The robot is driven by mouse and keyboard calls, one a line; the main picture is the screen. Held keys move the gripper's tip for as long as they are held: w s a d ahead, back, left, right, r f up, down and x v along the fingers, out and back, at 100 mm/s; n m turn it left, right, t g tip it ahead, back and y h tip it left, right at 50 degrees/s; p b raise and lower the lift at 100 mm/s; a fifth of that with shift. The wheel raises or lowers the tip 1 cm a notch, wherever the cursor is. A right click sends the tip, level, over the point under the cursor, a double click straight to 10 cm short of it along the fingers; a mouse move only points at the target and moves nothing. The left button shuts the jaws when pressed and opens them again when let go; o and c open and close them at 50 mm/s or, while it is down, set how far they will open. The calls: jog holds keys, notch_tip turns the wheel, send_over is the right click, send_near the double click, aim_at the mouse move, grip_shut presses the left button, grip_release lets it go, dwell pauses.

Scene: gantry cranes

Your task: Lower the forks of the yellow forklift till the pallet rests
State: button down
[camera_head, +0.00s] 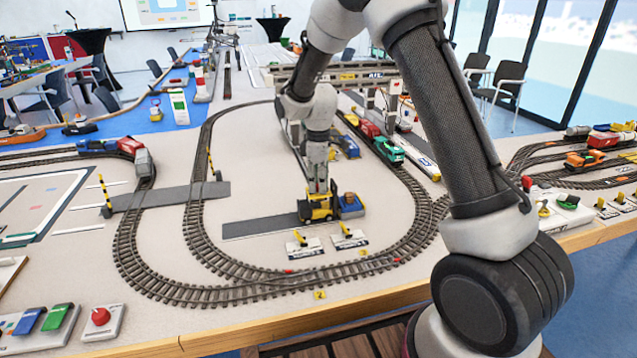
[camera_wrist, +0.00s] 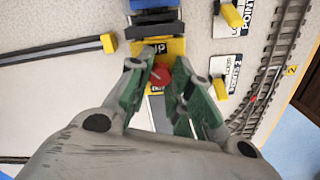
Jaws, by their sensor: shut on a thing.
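The yellow forklift (camera_head: 317,209) stands on the table inside the oval track, at the right end of a dark grey strip. A blue load (camera_head: 351,205) is at its right side, with a brown item on top. Whether the pallet touches the table cannot be told. In the wrist view, the forklift's yellow body (camera_wrist: 174,47) carries a label reading "UP" and a red knob (camera_wrist: 163,73). The blue part (camera_wrist: 152,4) is cut off at the top edge. My gripper (camera_wrist: 163,80) has its green fingers closed on either side of the red knob. In the head view, my gripper (camera_head: 318,187) reaches down onto the forklift from above.
Two small white plates with yellow levers (camera_head: 304,244) (camera_head: 348,237) lie just in front of the forklift. Curved track (camera_head: 250,290) rings the area. A green locomotive (camera_head: 388,151) stands behind at right, near the gantry crane (camera_head: 345,75).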

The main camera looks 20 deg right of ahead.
aim_at(318, 185)
jog(key=shift+n, duration=0.7)
jog(key=c, duration=1.6)
grip_release()
jog(key=shift+o, duration=0.2)
jog(key=shift+r, duration=0.1)
notch_tip(318, 185, up, 12)
